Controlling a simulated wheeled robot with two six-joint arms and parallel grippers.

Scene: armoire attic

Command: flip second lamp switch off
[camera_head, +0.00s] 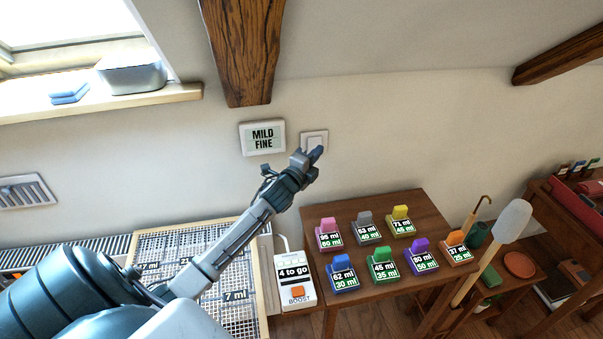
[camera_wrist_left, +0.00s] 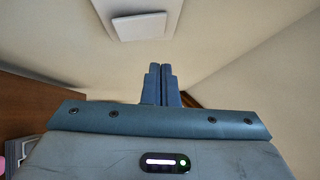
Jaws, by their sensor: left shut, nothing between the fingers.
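A white wall switch (camera_head: 313,138) is mounted on the wall just right of a display panel. My left gripper (camera_head: 317,153) is shut and empty, with its fingertips in front of the switch's lower right part. Contact cannot be told in the head view. In the left wrist view the white switch plate (camera_wrist_left: 141,24) is above the closed fingers (camera_wrist_left: 160,70), with a visible gap in the picture. Whether the switch is on or off cannot be told. My right gripper does not show.
A display panel (camera_head: 262,137) reading "MILD FINE" is left of the switch. A wooden beam (camera_head: 246,50) slopes above. Below right, a wooden table (camera_head: 318,208) holds several coloured labelled blocks. A white device (camera_head: 294,287) with a "BOOST" button stands beside it.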

